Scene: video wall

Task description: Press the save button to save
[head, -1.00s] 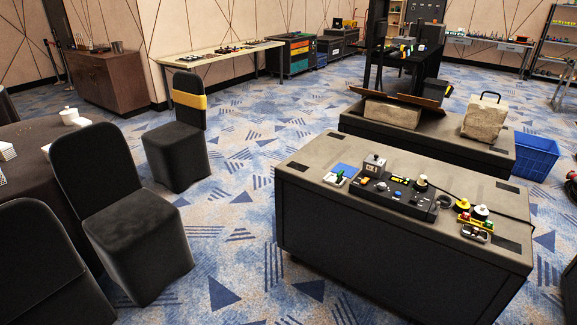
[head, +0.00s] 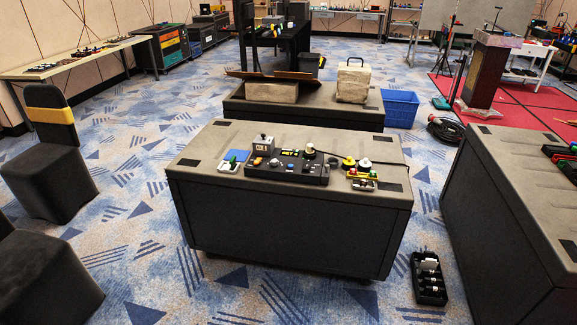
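A black control panel (head: 290,168) with several small buttons and knobs lies on top of a dark grey case table (head: 290,222) in the middle of the head view. The save button cannot be told apart from the other small controls at this distance. A small grey box (head: 263,146) stands at the panel's back left. A yellow-based unit with red and green buttons (head: 361,174) sits at the panel's right. My gripper does not show in the view.
Another dark case (head: 505,200) stands at the right with carpet between. A black tray (head: 428,279) lies on the floor in that gap. Black chairs (head: 45,160) stand at the left. A blue crate (head: 400,108) is behind. Carpet in front of the table is clear.

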